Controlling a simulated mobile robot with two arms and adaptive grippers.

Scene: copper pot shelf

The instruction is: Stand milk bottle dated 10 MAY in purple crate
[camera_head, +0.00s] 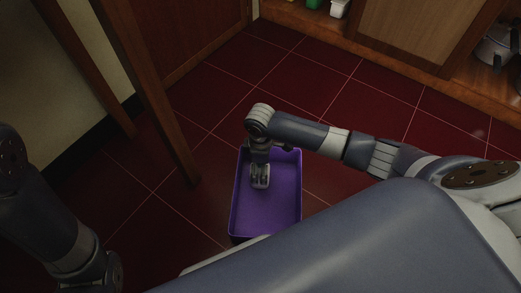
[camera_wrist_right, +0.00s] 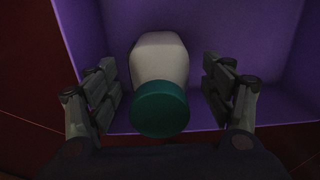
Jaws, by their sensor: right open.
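The purple crate (camera_head: 287,204) stands on the dark red tiled floor, and its wall also shows in the right wrist view (camera_wrist_right: 285,52). My right gripper (camera_head: 260,181) reaches down into the crate. In the right wrist view my right gripper (camera_wrist_right: 162,90) is open, with one finger on each side of a white bottle (camera_wrist_right: 158,58) with a green cap (camera_wrist_right: 160,108). Gaps show between the fingers and the bottle. The bottle is inside the crate, cap toward the camera. No date on it can be read. My left gripper is out of view.
Wooden table legs (camera_head: 157,90) stand left of the crate. A low wooden shelf (camera_head: 375,53) runs along the back, with a green item (camera_head: 314,4) and a white item (camera_head: 339,8) on it. A metal pot (camera_head: 496,47) is at the right. The floor behind the crate is clear.

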